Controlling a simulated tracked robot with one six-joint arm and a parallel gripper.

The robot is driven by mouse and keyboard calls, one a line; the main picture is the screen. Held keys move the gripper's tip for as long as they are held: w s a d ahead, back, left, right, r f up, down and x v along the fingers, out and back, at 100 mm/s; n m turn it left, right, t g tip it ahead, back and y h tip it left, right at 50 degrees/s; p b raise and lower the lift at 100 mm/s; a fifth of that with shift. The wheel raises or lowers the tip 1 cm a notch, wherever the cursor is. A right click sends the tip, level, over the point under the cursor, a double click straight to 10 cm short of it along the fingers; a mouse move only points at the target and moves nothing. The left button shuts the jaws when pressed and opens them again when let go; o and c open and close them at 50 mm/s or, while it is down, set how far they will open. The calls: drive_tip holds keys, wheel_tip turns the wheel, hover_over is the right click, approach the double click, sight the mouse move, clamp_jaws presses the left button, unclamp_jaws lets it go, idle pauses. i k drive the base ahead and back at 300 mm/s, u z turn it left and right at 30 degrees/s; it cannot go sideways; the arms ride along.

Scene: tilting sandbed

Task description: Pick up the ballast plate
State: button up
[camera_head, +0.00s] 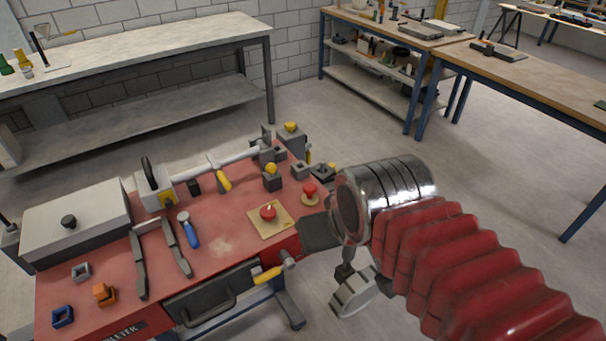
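A red-topped bench (215,243) stands in front of me with many parts on it. I cannot tell for sure which part is the ballast plate. A flat tan square plate with a red knob (268,217) lies near the bench's right edge. A large grey slab with a dark knob (75,222) sits at the left end. My arm enters from the lower right, with red bellows and a shiny metal cylinder. My gripper is near the cylinder's end, right of the bench and apart from the tan plate. Its fingers are not clear, so I cannot tell whether it is open.
A blue-handled tool (189,230) and two dark bars lie mid-bench. A metal tube runs along the back edge. Small blocks and knobs crowd the back right corner. Yellow-handled clamps (268,274) stick out at the edge. Open floor lies beyond; other workbenches (465,45) stand behind.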

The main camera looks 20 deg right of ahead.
sight(330, 172)
drive_tip(key=u, duration=3.65)
drive_tip(key=k, duration=1.7)
drive_tip(key=z, duration=0.05)
